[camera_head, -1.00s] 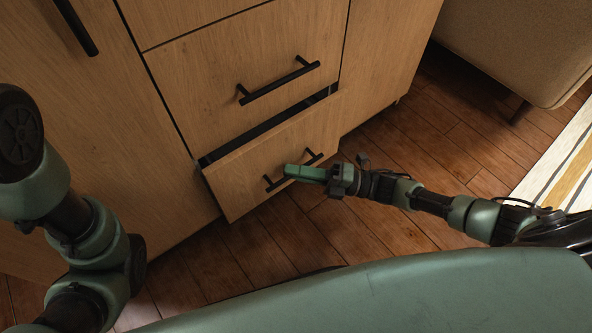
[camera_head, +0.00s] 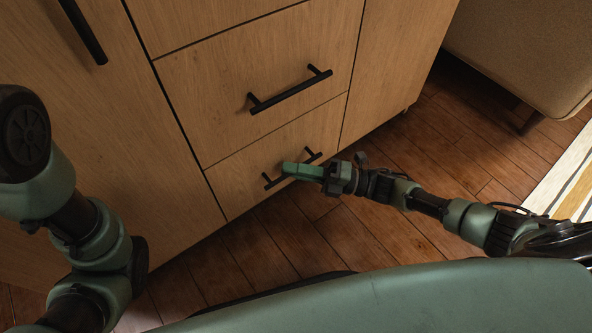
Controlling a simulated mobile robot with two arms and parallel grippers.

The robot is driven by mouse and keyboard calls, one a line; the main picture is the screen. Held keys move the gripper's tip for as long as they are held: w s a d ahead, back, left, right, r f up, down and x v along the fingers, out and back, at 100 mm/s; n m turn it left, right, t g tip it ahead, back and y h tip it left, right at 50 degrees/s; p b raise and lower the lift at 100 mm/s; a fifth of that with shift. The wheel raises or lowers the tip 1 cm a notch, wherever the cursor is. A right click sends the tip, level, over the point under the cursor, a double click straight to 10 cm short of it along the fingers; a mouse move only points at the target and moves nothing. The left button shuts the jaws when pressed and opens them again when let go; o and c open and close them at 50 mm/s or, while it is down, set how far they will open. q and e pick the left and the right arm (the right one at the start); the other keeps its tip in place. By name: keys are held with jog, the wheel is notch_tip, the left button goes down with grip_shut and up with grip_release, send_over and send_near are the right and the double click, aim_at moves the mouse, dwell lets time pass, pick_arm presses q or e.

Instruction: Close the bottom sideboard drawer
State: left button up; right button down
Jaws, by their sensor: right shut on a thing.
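The bottom drawer (camera_head: 240,180) of the wooden sideboard (camera_head: 190,95) shows a plain wood front that sits flush with the drawer above, with only a thin seam between them. Its black bar handle (camera_head: 313,155) is partly hidden behind my right gripper. My right gripper (camera_head: 290,170) has green fingers, comes in from the right and is shut on the handle. My left arm stands at the left edge; its gripper is out of view.
The drawer above, with its black handle (camera_head: 290,90), is shut. A tall door with a black handle (camera_head: 83,30) is at the left. A beige sofa (camera_head: 525,60) and a striped rug (camera_head: 570,165) are at the right. Wood floor (camera_head: 420,140) lies clear between.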

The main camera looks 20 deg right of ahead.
jog(key=c, duration=1.5)
grip_release()
jog(key=shift+w, duration=0.2)
jog(key=p+v, duration=0.2)
jog(key=v, duration=0.6)
